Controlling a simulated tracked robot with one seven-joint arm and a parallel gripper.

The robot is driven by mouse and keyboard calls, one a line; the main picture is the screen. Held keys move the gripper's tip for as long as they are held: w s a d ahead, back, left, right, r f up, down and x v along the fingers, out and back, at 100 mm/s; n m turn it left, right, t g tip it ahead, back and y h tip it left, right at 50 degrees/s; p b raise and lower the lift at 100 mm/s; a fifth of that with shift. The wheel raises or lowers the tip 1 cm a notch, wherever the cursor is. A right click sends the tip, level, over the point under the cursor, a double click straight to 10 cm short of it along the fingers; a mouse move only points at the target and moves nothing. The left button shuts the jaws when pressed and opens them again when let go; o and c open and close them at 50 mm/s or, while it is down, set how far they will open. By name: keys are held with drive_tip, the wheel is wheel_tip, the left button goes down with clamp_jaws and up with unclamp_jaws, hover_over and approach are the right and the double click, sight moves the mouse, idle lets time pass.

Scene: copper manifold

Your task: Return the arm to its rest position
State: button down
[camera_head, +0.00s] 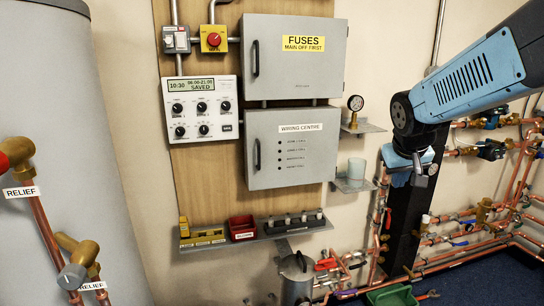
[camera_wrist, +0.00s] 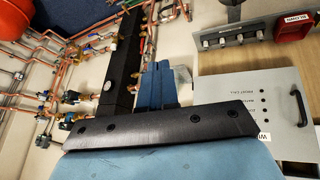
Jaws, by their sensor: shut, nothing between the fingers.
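My arm (camera_head: 465,85) reaches in from the upper right in the head view and bends down at a dark joint. My gripper (camera_head: 410,165) is at its lower end, in front of a black upright post (camera_head: 408,222). In the wrist view its two blue fingers (camera_wrist: 157,86) lie side by side, shut and empty. They appear clear of the pipes and the wall boxes. The fingertips are small and partly hidden in the head view.
A grey fuse box (camera_head: 290,80), a wiring centre box (camera_head: 265,170) and a controller (camera_head: 200,110) hang left of the arm. A gauge (camera_head: 355,103) and cup (camera_head: 356,168) stand on small shelves. Copper pipes (camera_head: 470,240) run at right. A grey cylinder (camera_head: 70,110) stands at left.

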drive_tip(key=s+a+y, duration=0.1)
drive_tip(key=s+a, duration=0.2)
drive_tip(key=s, duration=0.5)
drive_tip(key=s+a+r+y, duration=0.1)
drive_tip(key=s+a, duration=0.2)
drive_tip(key=s, duration=0.5)
drive_tip(key=shift+a+r, duration=0.25)
drive_tip(key=shift+a, duration=0.05)
